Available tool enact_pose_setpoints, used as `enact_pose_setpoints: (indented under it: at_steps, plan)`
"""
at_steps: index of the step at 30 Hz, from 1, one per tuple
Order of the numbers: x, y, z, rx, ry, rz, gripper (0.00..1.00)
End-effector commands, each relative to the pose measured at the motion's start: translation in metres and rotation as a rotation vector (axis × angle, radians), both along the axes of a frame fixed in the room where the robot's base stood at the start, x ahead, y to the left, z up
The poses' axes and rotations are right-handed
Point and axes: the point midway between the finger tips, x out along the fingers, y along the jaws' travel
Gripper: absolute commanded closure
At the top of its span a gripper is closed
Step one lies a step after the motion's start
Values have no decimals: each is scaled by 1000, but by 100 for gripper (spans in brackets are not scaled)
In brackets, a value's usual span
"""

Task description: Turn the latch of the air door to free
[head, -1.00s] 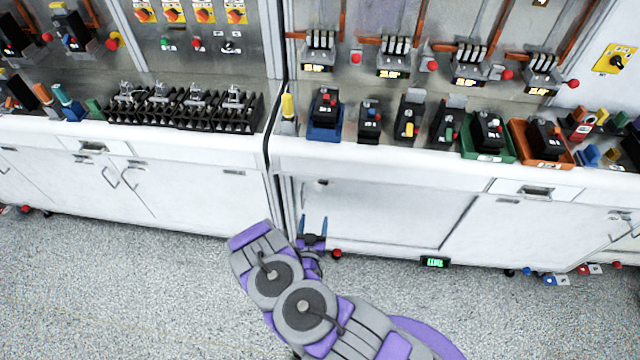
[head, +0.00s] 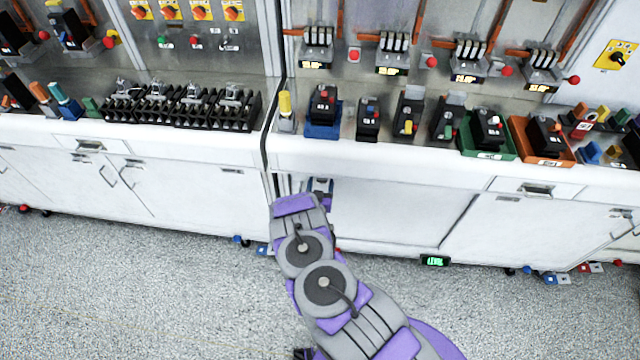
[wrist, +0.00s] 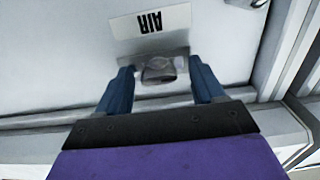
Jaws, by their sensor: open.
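The air door (head: 400,212) is a white panel under the right-hand bench in the head view. In the wrist view its surface (wrist: 60,60) carries a pale label reading AIR (wrist: 150,22), seen upside down. Just below the label is the latch (wrist: 158,71), a small grey-brown knob on a metal plate. My gripper (wrist: 160,78) is open, with one blue finger on each side of the latch. A gap shows between each finger and the knob; I cannot tell the depth. In the head view my gripper (head: 320,185) is at the door's upper left, and my arm partly hides it.
The bench edge (head: 400,165) overhangs above the door. Several breakers, such as one on a blue base (head: 323,115), stand on top. A green-lit display (head: 435,261) is at the door's lower edge. A silver fitting (wrist: 258,3) is at the wrist view's upper right. The floor in front is mostly clear.

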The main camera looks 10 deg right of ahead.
Motion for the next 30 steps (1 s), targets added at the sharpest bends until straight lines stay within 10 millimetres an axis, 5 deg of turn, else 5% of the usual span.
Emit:
enact_pose_setpoints:
  at_steps: [9, 27, 30]
  plan:
    - [3, 2, 0, -4, -1, 0, 32]
    - [3, 3, 1, -3, -2, 2, 88]
    - [3, 3, 1, -2, -3, 1, 88]
